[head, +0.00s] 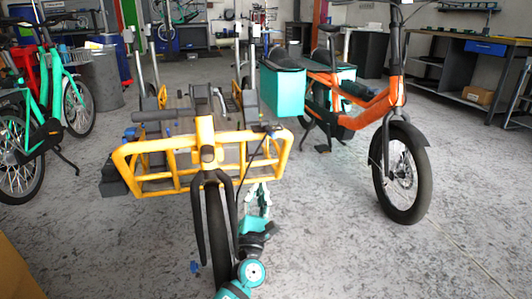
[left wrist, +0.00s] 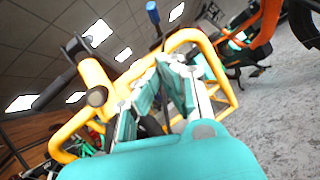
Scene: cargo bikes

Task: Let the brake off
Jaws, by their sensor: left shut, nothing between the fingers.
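The yellow front rack (head: 150,180) belongs to a cargo bike with a dark front wheel (head: 217,235). My left gripper (head: 263,188) is just right of that wheel, below the rack's right end; its fingers are shut and empty. In the left wrist view its fingertips (left wrist: 165,66) stand before the yellow rack tube (left wrist: 184,36); I cannot tell whether they touch it. A dark rod with a blue grip (left wrist: 153,12) rises beyond the tube there. I cannot clearly identify the brake. My right gripper is not in view.
An orange bike (head: 365,106) with teal bags (head: 283,92) stands at right. Green bikes (head: 60,90) stand at left. A small blue part (head: 195,267) is beside the front wheel. Workbenches (head: 470,75) line the back right. Grey floor at the front right is clear.

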